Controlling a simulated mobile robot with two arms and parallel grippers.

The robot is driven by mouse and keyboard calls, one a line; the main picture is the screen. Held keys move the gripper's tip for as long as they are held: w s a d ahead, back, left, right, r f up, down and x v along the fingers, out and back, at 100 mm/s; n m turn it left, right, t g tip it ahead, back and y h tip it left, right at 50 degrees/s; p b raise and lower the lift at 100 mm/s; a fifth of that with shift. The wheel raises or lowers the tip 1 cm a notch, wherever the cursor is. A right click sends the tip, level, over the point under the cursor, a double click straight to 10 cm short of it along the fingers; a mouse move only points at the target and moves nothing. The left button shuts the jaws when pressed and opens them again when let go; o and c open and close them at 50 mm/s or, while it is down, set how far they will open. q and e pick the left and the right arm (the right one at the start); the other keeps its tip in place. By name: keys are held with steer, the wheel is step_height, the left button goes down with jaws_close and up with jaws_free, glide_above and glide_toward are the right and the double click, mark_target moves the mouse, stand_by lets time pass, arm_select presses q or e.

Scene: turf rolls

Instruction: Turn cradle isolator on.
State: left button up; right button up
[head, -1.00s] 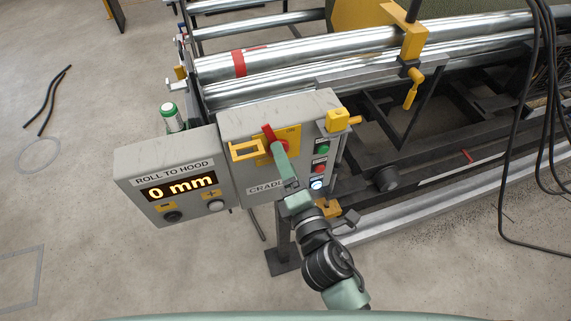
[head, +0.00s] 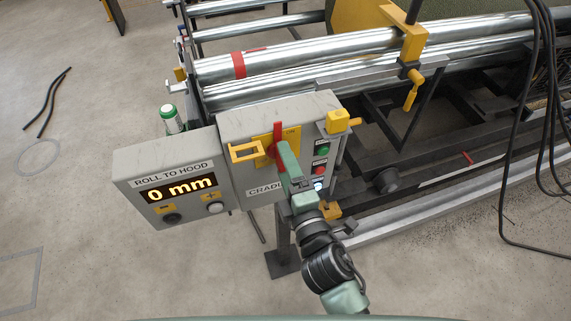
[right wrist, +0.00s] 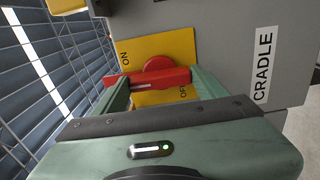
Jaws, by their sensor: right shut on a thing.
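The cradle isolator's red handle (head: 277,136) sits on a yellow plate (head: 263,140) on the front of the grey cradle box (head: 237,130). The handle stands about upright in the head view. My right gripper (head: 284,152) is shut on it. In the right wrist view the red handle (right wrist: 150,79) lies between the two green fingers of my right gripper (right wrist: 158,85). The yellow plate there (right wrist: 155,50) carries the words ON and OFF. The handle's tip points to neither word squarely. The CRADLE label is partly hidden by my arm in the head view. My left gripper is not in view.
A display box (head: 170,180) reading 0 mm joins the cradle box on the left. A green button (head: 321,148) and red button (head: 319,170) are close right of my gripper. Steel rollers (head: 310,60) lie behind. Black cables (head: 535,120) hang at right.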

steer(key=o, duration=1.4)
steer(key=shift+s, duration=0.1)
steer(key=b+v, duration=0.2)
steer(key=v, duration=0.5)
steer(key=shift+s+d+b, duration=0.15)
steer(key=shift+s+b, duration=0.15)
steer(key=shift+b, duration=0.1)
